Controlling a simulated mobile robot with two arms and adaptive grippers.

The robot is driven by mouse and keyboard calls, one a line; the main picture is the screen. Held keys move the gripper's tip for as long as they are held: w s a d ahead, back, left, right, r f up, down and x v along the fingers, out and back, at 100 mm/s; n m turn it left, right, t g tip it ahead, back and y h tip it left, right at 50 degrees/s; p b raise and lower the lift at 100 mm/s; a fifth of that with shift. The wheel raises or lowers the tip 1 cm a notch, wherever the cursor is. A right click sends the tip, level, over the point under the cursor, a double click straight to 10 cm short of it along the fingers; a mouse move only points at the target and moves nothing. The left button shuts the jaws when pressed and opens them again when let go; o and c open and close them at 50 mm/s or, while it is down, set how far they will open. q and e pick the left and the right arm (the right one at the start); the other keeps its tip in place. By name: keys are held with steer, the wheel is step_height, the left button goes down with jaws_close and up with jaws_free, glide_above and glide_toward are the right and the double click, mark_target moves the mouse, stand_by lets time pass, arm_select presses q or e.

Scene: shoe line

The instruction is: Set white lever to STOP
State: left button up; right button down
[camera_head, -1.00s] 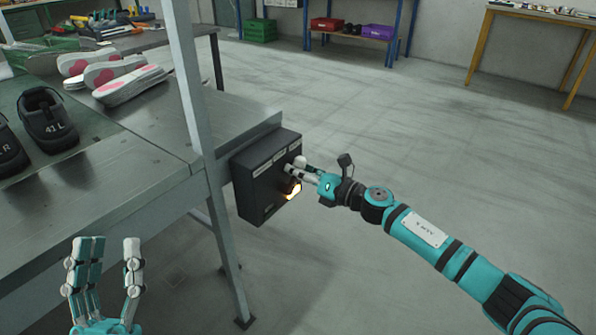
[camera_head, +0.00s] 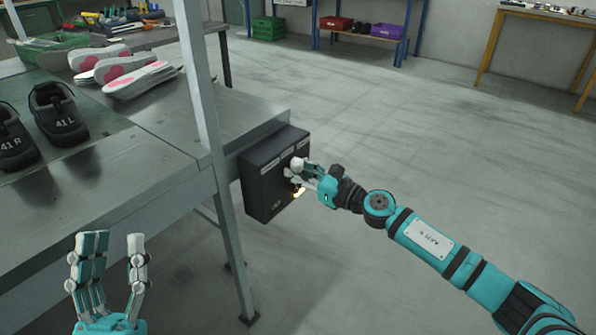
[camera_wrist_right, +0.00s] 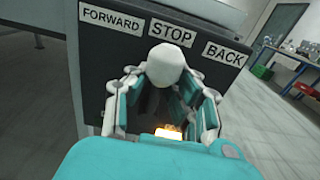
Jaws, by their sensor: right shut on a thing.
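The black control box (camera_head: 262,190) hangs on the end of the steel bench and carries the labels FORWARD, STOP and BACK. In the right wrist view the white round knob of the lever (camera_wrist_right: 166,65) stands just below the STOP label (camera_wrist_right: 172,32), between FORWARD and BACK. My right gripper (camera_wrist_right: 162,100) is shut on the lever, with its fingers on both sides of the knob; it also shows in the head view (camera_head: 300,176). The lever's lower part is hidden by the fingers. My left gripper (camera_head: 112,255) is open and empty, in front of the bench.
An orange lit part (camera_wrist_right: 169,133) glows on the box below the lever. The bench (camera_head: 130,180) holds black shoes (camera_head: 58,115) and pink-white soles (camera_head: 125,72). A grey post (camera_head: 197,90) rises beside the box. The floor to the right is clear.

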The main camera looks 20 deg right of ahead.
stand_by(0.3)
steer(key=c, duration=1)
jaws_free()
steer(key=shift+s+d, duration=0.1)
steer(key=v, duration=1.2)
